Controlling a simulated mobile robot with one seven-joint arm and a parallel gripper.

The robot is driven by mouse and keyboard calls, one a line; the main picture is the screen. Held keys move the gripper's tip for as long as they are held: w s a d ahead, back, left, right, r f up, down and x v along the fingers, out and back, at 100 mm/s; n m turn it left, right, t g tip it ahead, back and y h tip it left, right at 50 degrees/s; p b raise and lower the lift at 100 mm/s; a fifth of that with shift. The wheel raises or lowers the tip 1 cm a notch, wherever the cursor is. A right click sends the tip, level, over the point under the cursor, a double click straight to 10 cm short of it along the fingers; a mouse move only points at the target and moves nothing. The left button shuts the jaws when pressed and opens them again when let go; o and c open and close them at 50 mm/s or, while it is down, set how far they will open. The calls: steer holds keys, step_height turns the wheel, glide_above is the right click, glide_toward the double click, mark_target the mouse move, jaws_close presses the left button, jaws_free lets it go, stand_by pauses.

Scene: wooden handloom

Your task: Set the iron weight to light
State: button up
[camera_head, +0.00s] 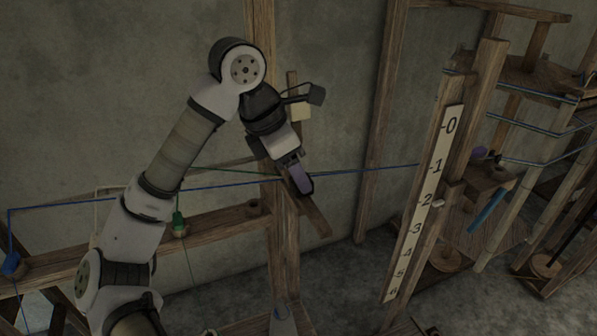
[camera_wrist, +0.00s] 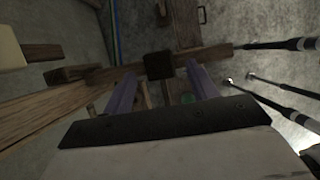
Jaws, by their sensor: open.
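A dark square block (camera_wrist: 158,65), which looks like the iron weight, sits on a wooden bar (camera_wrist: 215,53) in the wrist view. My gripper (camera_wrist: 160,80) is open, with its two purple fingers apart on either side of the block's line. I cannot tell whether the block lies between the fingertips or just beyond them. In the head view my gripper (camera_head: 302,188) points down at the wooden bar (camera_head: 316,217) beside the upright post. The weight is hidden there behind my gripper. No light or heavy marking can be read.
A board numbered from 0 downward (camera_head: 422,205) stands on a post to the right. A blue cord (camera_head: 375,168) runs across behind my gripper. A green piece (camera_head: 179,222) hangs by the left beam (camera_head: 215,225). A cream block (camera_head: 301,110) is behind my wrist.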

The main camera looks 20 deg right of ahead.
steer(key=shift+x, duration=1.35)
